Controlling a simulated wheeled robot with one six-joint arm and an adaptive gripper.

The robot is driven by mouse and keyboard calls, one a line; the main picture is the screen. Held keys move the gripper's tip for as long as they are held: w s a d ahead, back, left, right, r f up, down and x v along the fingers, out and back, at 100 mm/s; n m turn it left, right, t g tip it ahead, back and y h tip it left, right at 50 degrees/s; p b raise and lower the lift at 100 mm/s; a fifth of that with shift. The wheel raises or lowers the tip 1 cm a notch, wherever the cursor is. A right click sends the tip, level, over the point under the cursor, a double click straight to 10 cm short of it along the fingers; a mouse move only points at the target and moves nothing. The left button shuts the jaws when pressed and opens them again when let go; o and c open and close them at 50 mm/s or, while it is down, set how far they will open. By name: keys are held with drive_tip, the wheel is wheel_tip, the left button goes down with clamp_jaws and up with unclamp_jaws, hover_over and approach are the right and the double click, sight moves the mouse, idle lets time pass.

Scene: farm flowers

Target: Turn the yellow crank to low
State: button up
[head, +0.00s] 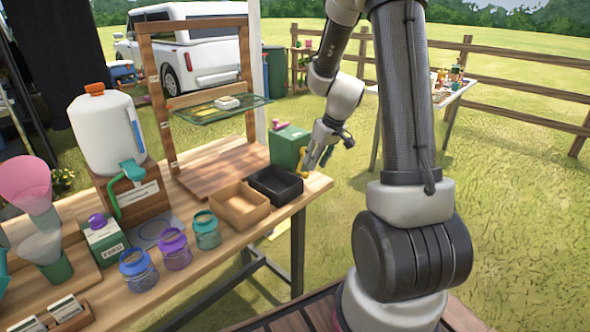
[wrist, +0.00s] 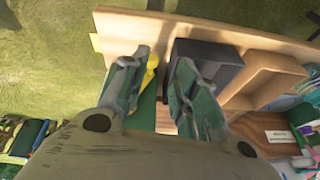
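The green box (head: 289,146) stands at the right end of the wooden table, and the yellow crank (head: 303,160) is on its right side, partly hidden by my gripper (head: 316,163). In the wrist view, my gripper (wrist: 158,65) is open, with a gap between its two fingers. The yellow crank (wrist: 152,70) shows between them, close beside the left finger; I cannot tell whether they touch. Part of the green box (wrist: 146,110) shows below it between the fingers. Any low marking is not readable.
A black tray (head: 275,186) and a wooden tray (head: 240,206) sit just in front of the green box. A wooden frame with a green mesh shelf (head: 222,110) stands behind. Several jars and a white dispenser (head: 106,133) are at the left. Open grass lies right of the table.

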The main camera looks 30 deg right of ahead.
drive_tip(key=shift+n+t, duration=0.3)
drive_tip(key=shift+n, duration=0.6)
drive_tip(key=x, duration=0.5)
drive_tip(key=w+x, duration=0.1)
drive_tip(key=x, duration=0.2)
drive_tip(key=shift+d+r, duration=0.15)
drive_tip(key=shift+d, duration=0.25)
clamp_jaws()
